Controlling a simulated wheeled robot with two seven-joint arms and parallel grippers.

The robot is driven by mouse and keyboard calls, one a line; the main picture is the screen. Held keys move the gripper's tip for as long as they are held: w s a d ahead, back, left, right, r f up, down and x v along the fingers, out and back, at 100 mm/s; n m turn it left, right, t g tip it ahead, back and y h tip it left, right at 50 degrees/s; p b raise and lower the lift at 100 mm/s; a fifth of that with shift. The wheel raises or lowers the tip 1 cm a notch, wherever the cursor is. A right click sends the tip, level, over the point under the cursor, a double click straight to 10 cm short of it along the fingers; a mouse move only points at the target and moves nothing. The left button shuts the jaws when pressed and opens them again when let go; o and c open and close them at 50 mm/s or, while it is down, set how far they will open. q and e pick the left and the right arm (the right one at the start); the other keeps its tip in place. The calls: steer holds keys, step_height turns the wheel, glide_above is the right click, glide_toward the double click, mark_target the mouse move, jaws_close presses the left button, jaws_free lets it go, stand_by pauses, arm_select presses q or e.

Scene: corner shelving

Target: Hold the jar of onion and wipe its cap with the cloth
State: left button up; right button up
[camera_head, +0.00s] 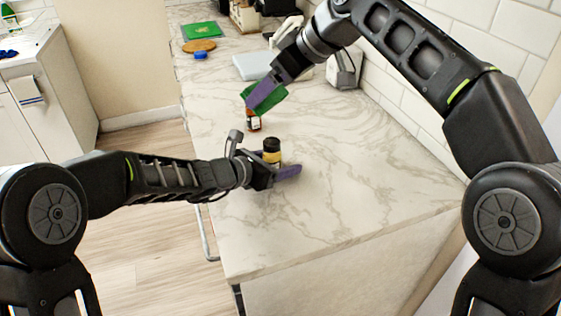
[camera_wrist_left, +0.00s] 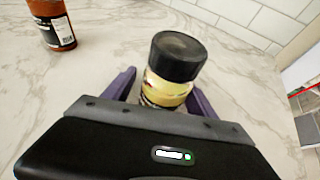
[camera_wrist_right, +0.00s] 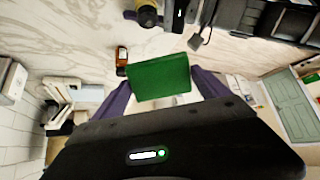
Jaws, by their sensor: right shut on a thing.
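The jar (camera_head: 272,150), with a black cap and yellowish contents, stands upright on the marble counter. My left gripper (camera_head: 281,163) is low at the jar, with its fingers open on either side of it. In the left wrist view the jar (camera_wrist_left: 170,72) is between the two purple fingers, with a small gap visible at the left finger. The green cloth (camera_head: 271,99) is in my right gripper (camera_head: 252,103), which is shut on it above the counter, farther back than the jar. The cloth also shows between the fingers in the right wrist view (camera_wrist_right: 160,82).
A red-brown bottle (camera_head: 254,124) stands on the counter behind the jar, below the cloth. Farther back are a green item (camera_head: 200,30), a round brown board (camera_head: 199,45) and a blue cap (camera_head: 200,55). The counter in front and to the right is clear.

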arm_select(q)
jaws_close()
stand_by(0.5)
steer(key=shift+c, duration=0.6)
jaws_free()
steer(key=shift+c, duration=0.2)
jaws_close()
stand_by(1.0)
